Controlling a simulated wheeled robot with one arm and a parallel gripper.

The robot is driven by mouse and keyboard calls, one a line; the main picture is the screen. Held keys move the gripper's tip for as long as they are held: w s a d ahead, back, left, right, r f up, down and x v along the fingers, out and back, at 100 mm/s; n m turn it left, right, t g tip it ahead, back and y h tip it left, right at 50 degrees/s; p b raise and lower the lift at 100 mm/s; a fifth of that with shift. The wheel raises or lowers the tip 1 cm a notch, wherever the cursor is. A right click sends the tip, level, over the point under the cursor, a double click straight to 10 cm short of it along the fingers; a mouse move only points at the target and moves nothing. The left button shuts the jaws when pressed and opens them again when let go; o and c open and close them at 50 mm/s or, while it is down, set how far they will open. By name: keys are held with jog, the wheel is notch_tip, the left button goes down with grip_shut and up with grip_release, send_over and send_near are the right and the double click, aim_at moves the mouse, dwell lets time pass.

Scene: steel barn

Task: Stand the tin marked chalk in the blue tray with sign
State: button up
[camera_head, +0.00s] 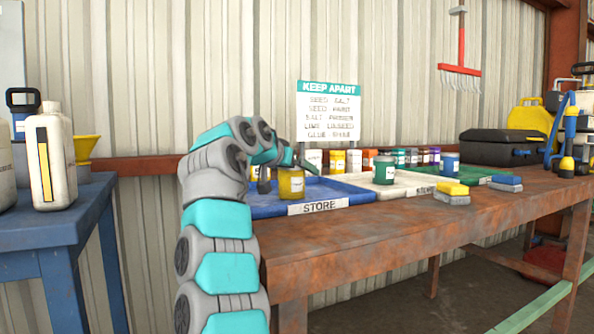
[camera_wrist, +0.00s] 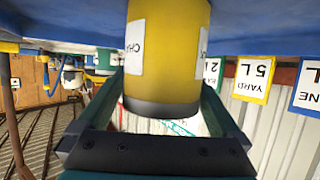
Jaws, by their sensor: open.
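The yellow tin (camera_head: 291,185) stands upright at the blue tray (camera_head: 262,212) labelled STORE. In the wrist view the yellow tin (camera_wrist: 172,60) fills the middle upside down, and its white label shows the letters CHA, the rest turned out of sight. My gripper (camera_wrist: 160,80) is open, with one finger on each side of the tin's upper part. I cannot tell whether the fingers touch it. In the head view my gripper (camera_head: 281,173) is partly hidden behind the tin. The tin's base is out of the wrist view. The KEEP APART sign (camera_head: 328,110) stands behind the tray.
A white tray (camera_head: 400,189) holding a green tin (camera_head: 384,170) adjoins on the right. Beyond it are a green tray (camera_head: 478,174) and a blue tin (camera_head: 449,162). Several containers line the back. Sponges (camera_head: 453,193) lie near the front edge. A black case (camera_head: 500,148) stands farther right.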

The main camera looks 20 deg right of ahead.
jog(key=v, duration=1.1)
jog(key=shift+a+b, duration=0.35)
jog(key=shift+s, duration=0.15)
